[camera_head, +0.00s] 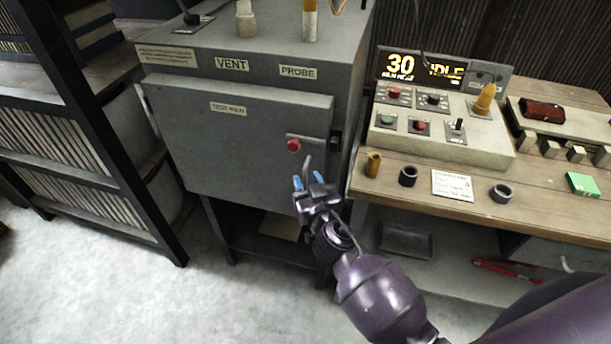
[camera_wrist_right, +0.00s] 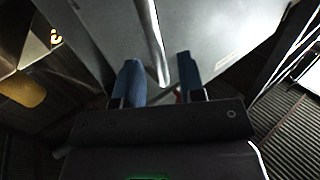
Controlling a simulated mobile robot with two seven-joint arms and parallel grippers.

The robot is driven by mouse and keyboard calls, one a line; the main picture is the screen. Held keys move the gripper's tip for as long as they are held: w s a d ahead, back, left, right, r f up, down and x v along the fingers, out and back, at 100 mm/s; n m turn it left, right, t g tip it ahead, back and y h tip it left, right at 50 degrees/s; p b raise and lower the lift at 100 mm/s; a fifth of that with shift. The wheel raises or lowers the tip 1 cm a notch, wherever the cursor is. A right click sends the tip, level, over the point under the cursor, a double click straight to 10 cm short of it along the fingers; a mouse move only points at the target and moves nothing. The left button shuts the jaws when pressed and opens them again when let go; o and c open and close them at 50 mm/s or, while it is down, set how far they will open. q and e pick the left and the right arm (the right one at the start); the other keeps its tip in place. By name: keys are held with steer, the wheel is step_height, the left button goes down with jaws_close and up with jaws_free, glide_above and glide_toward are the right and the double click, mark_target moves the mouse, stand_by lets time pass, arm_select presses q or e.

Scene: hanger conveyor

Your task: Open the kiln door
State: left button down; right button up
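The kiln door (camera_head: 225,140) is the grey front panel of the grey kiln body (camera_head: 345,85), and it looks closed. A latch plate with a red knob (camera_head: 293,145) sits near its right edge. A curved metal handle (camera_head: 307,166) hangs below the knob and shows as a pale bar in the right wrist view (camera_wrist_right: 155,45). My right gripper (camera_head: 308,182) is just below the handle, its blue fingers apart. In the wrist view its fingertips (camera_wrist_right: 160,72) stand on either side of the handle's lower end; contact is not clear. My left gripper is out of view.
A wooden bench (camera_head: 430,195) with a control panel (camera_head: 440,125) stands right of the kiln. Small cylinders and a paper card (camera_head: 452,185) lie near its front edge. A dark rack (camera_head: 90,140) stands at left. Floor in front of the kiln is clear.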

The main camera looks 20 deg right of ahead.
steer(key=shift+w, duration=0.9)
jaws_close()
